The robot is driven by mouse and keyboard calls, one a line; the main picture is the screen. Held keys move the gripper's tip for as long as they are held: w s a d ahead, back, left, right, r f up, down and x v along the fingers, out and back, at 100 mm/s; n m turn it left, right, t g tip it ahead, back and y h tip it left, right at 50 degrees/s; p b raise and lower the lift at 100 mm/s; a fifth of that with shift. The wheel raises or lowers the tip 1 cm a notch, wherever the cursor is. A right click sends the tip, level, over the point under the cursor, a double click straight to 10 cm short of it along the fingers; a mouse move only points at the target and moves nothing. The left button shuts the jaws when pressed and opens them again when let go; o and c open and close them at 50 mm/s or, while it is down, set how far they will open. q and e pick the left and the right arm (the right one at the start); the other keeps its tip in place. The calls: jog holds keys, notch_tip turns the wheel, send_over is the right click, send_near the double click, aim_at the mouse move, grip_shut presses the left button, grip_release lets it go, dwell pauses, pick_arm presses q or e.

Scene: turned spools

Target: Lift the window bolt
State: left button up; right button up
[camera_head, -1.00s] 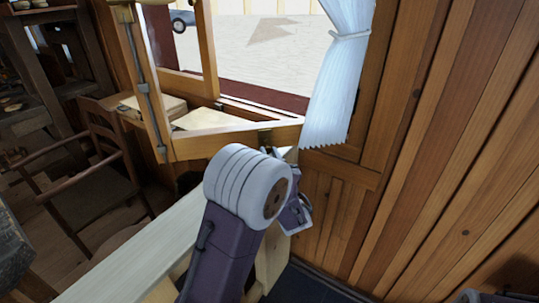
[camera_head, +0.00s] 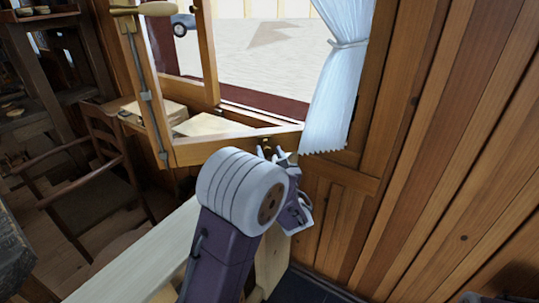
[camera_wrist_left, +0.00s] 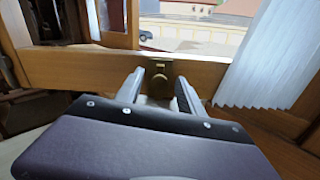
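A small brass bolt (camera_wrist_left: 159,86) is fixed to the lower wooden rail of the open window sash (camera_head: 238,141). In the left wrist view it sits between the two fingertips of my left gripper (camera_wrist_left: 159,82). The fingers are apart, one on each side of it, and I cannot tell whether either touches it. In the head view my left gripper (camera_head: 272,155) is at the rail's right part, largely hidden behind my wrist, with only a little brass (camera_head: 266,142) showing above the fingers. My right gripper is not in view.
A white curtain (camera_head: 335,85) hangs just right of the gripper. A long metal rod (camera_head: 146,95) with a wooden handle (camera_head: 143,9) runs up the sash's left upright. A wooden chair (camera_head: 105,165) stands at left, and a plank wall (camera_head: 450,130) fills the right.

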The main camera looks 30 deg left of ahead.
pick_arm(q)
jog(key=shift+f, duration=0.1)
jog(key=v, duration=0.9)
